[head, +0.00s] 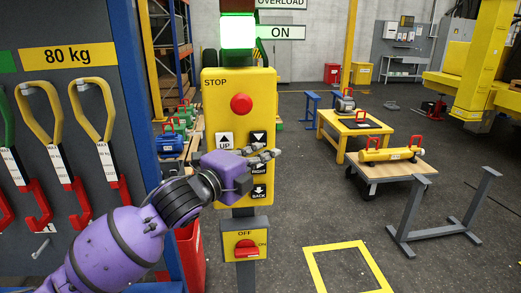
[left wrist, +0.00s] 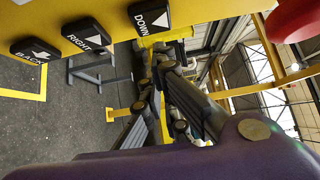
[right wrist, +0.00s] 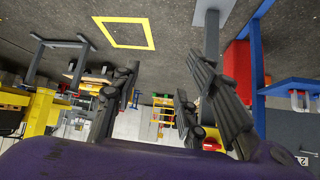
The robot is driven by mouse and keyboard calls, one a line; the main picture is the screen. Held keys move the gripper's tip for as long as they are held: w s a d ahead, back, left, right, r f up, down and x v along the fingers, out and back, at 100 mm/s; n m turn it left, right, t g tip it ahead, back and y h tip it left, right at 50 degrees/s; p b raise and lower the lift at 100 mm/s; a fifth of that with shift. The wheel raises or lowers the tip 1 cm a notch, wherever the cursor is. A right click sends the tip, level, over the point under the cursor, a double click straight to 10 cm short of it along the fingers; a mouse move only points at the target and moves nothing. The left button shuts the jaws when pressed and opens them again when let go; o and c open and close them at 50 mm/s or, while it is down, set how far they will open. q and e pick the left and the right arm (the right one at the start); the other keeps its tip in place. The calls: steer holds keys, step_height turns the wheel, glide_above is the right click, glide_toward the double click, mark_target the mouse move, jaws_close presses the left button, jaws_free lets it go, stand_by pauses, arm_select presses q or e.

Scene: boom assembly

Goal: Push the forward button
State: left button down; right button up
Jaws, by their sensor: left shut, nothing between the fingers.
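The yellow control box (head: 260,88) stands upright in the head view, with a red STOP button (head: 241,103) near its top. The UP button (head: 225,140), the RIGHT button (head: 259,170) and the BACK button (head: 259,192) show; the DOWN button shows in the left wrist view (left wrist: 150,16). No forward label is visible; the lower left of the button area is hidden behind my left gripper (head: 274,153). That gripper is shut and empty, in front of the box, its fingers pointing right across the button area. Contact cannot be told. My right gripper (right wrist: 162,75) is open and empty, away from the box.
A lower box (head: 230,241) with a red ON/OFF switch is below the control box. A lit green lamp (head: 238,32) is above it. A rack of slings (head: 70,120) stands at the left. A cart (head: 390,168) and grey stand (head: 440,232) are at the right.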

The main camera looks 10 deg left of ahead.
arm_select(q)
steer(key=shift+s+d, duration=0.15)
steer(key=shift+s, duration=0.4)
